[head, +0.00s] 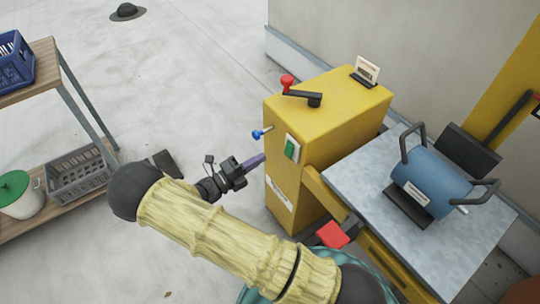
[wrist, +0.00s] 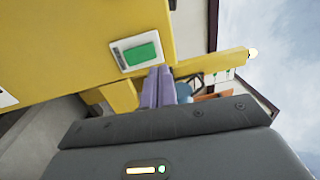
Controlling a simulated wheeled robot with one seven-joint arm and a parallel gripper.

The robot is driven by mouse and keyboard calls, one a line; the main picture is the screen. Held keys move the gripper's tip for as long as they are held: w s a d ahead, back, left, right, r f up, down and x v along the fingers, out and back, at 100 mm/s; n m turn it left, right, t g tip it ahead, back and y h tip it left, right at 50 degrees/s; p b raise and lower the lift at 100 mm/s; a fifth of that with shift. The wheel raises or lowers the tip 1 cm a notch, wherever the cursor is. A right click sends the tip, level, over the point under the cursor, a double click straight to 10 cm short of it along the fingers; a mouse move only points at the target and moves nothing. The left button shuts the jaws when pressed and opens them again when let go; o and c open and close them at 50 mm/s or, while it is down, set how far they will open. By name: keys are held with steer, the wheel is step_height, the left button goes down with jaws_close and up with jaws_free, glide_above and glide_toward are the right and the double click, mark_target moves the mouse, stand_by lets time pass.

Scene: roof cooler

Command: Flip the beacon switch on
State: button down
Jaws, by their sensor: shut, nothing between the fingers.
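A green rocker switch (head: 292,148) in a pale plate is on the side of the yellow cabinet (head: 330,105). It also shows in the wrist view (wrist: 141,54), above and left of my fingertips. I cannot read a label on it or tell which way it is tipped. My gripper (head: 257,160) has purple fingers and is shut and empty. In the head view it is left of the switch and a little lower, by the cabinet's edge. In the wrist view the fingertips (wrist: 158,70) are close to the plate's lower right; I cannot tell whether they touch the cabinet.
A blue knob (head: 257,134) sticks out of the cabinet near my gripper. A red-knobbed black lever (head: 300,94) and a small card (head: 367,71) are on top. A metal table (head: 370,160) with a blue handled canister (head: 432,185) adjoins at right. A shelf (head: 70,80) stands left.

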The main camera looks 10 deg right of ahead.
steer(key=a, duration=0.1)
steer(key=s+a, duration=0.1)
steer(key=a, duration=0.1)
steer(key=s+a+r, duration=0.1)
steer(key=a, duration=0.1)
steer(key=shift+s, duration=0.1)
stand_by(0.3)
steer(key=w+d+r+n+t+y, duration=0.1)
steer(key=w+d+r+n+y, duration=0.15)
steer(key=w+n+y, duration=0.35)
steer(key=w+d+r+n+t+y, duration=0.1)
steer(key=w+d+n+y, duration=0.2)
steer(key=w+n+y, duration=0.3)
steer(key=s+d+r+n+g+y, duration=0.2)
steer(key=s+d+n, duration=0.1)
steer(key=s+n, duration=0.4)
steer(key=s+d+r+n+g+y, duration=0.25)
steer(key=s+n, duration=0.35)
steer(key=s, duration=0.3)
steer(key=s+d+r+n+g+y, duration=0.1)
steer(key=s+d+r+n+g, duration=0.15)
steer(key=s+n, duration=0.45)
steer(key=w+p+v, duration=0.2)
steer(key=p+v, duration=1)
steer(key=w+r+p+v, duration=0.1)
steer(key=p+v, duration=1.1)
steer(key=shift+w+d+m, duration=0.2)
steer(key=shift+w+m, duration=0.1)
steer(key=shift+w, duration=0.1)
steer(key=shift+f, duration=0.1)
